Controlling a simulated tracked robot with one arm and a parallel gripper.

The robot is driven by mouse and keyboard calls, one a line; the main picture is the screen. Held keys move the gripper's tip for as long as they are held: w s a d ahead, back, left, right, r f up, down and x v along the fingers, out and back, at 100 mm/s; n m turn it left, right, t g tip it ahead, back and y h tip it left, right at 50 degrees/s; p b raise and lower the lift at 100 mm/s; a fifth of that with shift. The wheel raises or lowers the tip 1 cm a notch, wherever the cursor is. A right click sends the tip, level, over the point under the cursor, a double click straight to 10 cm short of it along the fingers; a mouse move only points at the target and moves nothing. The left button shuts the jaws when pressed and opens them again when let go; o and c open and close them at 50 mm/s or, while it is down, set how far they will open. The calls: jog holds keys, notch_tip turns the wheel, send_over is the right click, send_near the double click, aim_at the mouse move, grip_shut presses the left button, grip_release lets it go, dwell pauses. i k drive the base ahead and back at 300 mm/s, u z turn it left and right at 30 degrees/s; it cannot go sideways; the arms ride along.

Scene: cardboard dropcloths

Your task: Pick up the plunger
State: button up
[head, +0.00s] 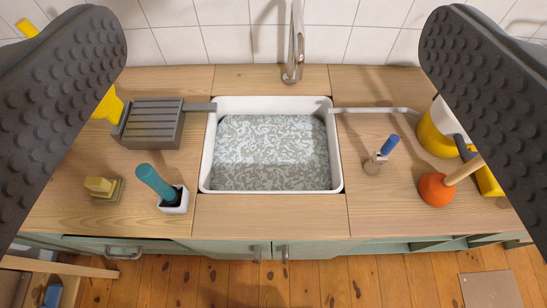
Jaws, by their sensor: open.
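The plunger has a rounded orange cup (437,189) and a pale wooden handle (464,169). It is on the wooden counter right of the sink, with its handle slanting up to the right toward my right finger. The handle's far end seems to be hidden behind that finger. My gripper (272,40) is spread wide, with one dark studded finger at each side of the head view. Nothing is held between the fingers. The plunger's cup shows between the fingers, near the right one.
Close to the plunger are a yellow-and-white container (434,139), partly hidden, and a blue-topped bottle (380,155). A white sink (271,188) with a tall tap (294,50) is in the middle. A teal-handled brush (156,182), a sponge (100,187) and a grey rack (153,121) stand left.

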aim_at(436, 189)
jog(key=k, duration=0.5)
jog(key=z, duration=0.65)
jog(key=i, duration=1.2)
jog(key=z, duration=0.1)
